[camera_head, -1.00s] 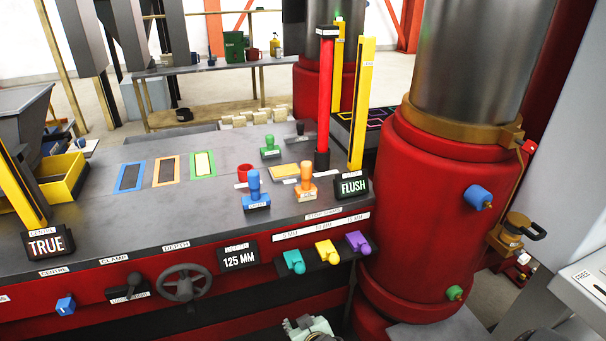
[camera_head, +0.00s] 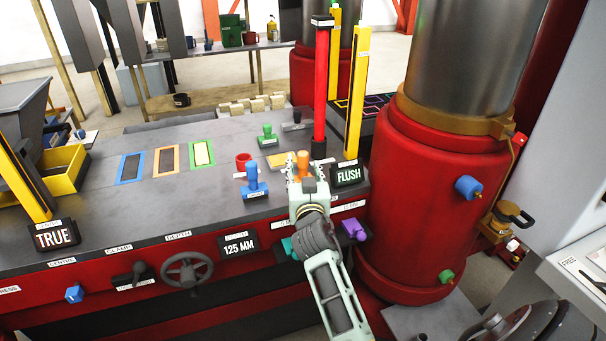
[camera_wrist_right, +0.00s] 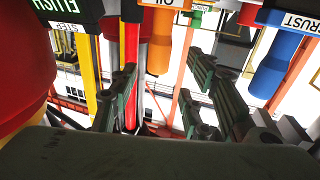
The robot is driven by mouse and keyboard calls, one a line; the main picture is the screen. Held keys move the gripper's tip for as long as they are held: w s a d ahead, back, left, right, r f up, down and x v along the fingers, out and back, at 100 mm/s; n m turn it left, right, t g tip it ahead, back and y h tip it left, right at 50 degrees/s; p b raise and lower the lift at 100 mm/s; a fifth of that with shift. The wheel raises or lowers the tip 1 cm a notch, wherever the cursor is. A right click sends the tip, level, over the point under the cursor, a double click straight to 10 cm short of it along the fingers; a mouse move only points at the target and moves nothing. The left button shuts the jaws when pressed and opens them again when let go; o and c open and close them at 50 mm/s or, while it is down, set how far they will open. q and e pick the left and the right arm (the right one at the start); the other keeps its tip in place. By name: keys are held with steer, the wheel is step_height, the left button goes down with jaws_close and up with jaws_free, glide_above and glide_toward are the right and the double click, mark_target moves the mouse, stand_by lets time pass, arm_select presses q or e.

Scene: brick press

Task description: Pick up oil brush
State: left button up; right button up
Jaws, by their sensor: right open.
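The oil brush (camera_head: 303,165) has an orange upright handle and stands on the press table near the FLUSH sign. In the right wrist view, which looks upside down, its orange handle (camera_wrist_right: 160,45) hangs under a label reading OIL. My right gripper (camera_head: 306,172) is in front of the brush and hides its lower part in the head view. In the wrist view its fingers (camera_wrist_right: 163,85) are open and apart, with the orange handle beyond and roughly between them. I cannot tell whether they touch it. My left gripper is not in view.
A blue-handled tool (camera_head: 254,182), labelled CRUST in the wrist view, stands close left of the brush. The FLUSH sign (camera_head: 348,174) is close right. A red post (camera_head: 321,95) and yellow post (camera_head: 356,105) rise behind. A green-handled stamp (camera_head: 267,135) stands farther back.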

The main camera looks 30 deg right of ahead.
mark_target(304, 161)
steer(key=p+x, duration=0.1)
steer(key=x, duration=0.4)
steer(key=shift+w+d+f+p, duration=0.1)
steer(key=shift+d+f+p, duration=0.15)
steer(key=shift+p, duration=0.1)
steer(key=shift+w+d+f, duration=0.1)
steer(key=shift+w+d, duration=0.15)
steer(key=shift+w, duration=0.3)
steer(key=shift+s, duration=0.1)
steer(key=shift+c, duration=0.2)
steer(key=shift+c, duration=1)
jaws_close()
